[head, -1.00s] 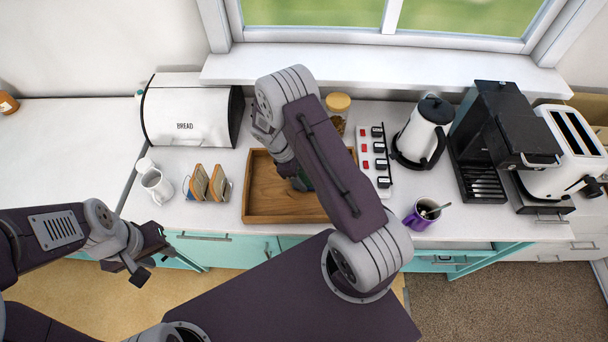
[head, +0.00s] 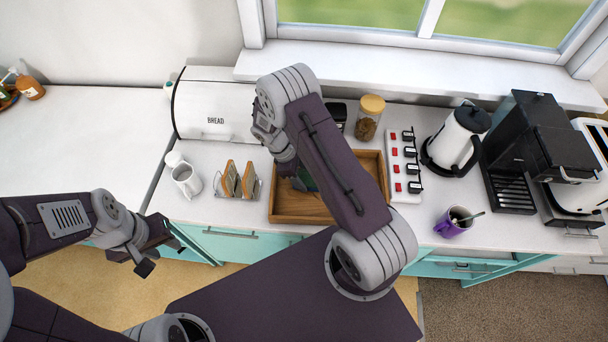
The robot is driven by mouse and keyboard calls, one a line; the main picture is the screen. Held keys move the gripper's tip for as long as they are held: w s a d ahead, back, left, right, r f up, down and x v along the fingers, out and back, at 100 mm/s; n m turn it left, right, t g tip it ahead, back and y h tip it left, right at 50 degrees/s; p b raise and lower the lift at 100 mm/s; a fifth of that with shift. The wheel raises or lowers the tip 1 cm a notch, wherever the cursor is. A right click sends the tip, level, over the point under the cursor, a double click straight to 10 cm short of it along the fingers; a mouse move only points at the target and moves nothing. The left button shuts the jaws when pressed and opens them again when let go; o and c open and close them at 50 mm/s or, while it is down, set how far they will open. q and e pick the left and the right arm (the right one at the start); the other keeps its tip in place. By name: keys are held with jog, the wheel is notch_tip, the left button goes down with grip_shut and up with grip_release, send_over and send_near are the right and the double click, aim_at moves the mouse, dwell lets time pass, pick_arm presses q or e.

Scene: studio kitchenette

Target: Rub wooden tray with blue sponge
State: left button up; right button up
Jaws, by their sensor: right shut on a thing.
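The wooden tray (head: 290,220) lies on the white counter, brown with raised sides. My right arm crosses over it and hides its middle and part of its right side. My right gripper (head: 302,180) is low over the left half of the tray, mostly hidden by its own arm. It is shut on a small blue-green thing (head: 309,184), of which only a sliver shows; this looks like the blue sponge. Whether it touches the tray floor cannot be seen. My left gripper (head: 152,250) is open and empty, in front of the counter at the left.
Left of the tray stand a toast rack (head: 240,182), a white mug (head: 186,179) and a bread box (head: 215,108). Right are a power strip (head: 403,165), purple mug (head: 453,222), kettle (head: 458,138) and coffee machine (head: 530,150). A jar (head: 369,118) stands behind.

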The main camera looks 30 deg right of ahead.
notch_tip(320, 180, up, 5)
jog(key=p, duration=0.3)
jog(key=shift+s+d+r, duration=0.1)
jog(key=shift+s, duration=0.05)
notch_tip(320, 180, up, 3)
jog(key=p, duration=0.3)
